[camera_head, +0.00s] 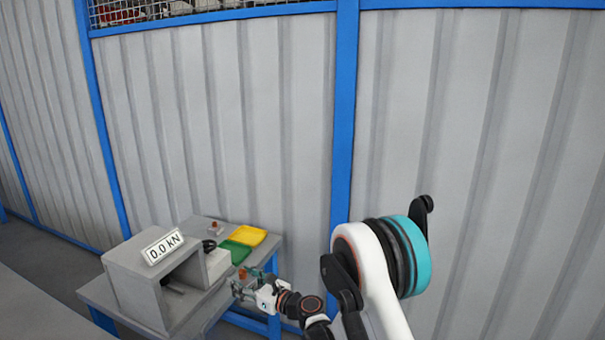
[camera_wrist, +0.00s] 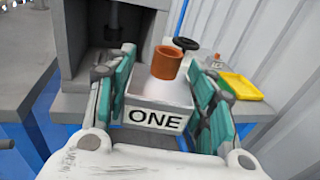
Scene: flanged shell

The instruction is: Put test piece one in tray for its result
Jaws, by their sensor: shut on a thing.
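Test piece one (camera_wrist: 157,118) is a pale block with a black-on-white ONE label facing the wrist camera and an orange cylinder (camera_wrist: 167,63) standing up at its top. My gripper (camera_wrist: 160,82) is shut on it, with a teal-padded finger at each side. In the head view my gripper (camera_head: 245,289) is at the table's near right edge, with a bit of orange above it. A green tray (camera_head: 236,252) and a yellow tray (camera_head: 248,235) lie on the table beyond it; the yellow tray also shows in the wrist view (camera_wrist: 241,87).
A grey testing machine (camera_head: 140,285) stands on the table left of my gripper, its display (camera_head: 163,247) reading 0.0 kN. A pale box (camera_head: 217,264) and a dark round knob (camera_head: 209,246) stand beside it. A small red-topped item (camera_head: 215,228) is behind. A corrugated wall closes the back.

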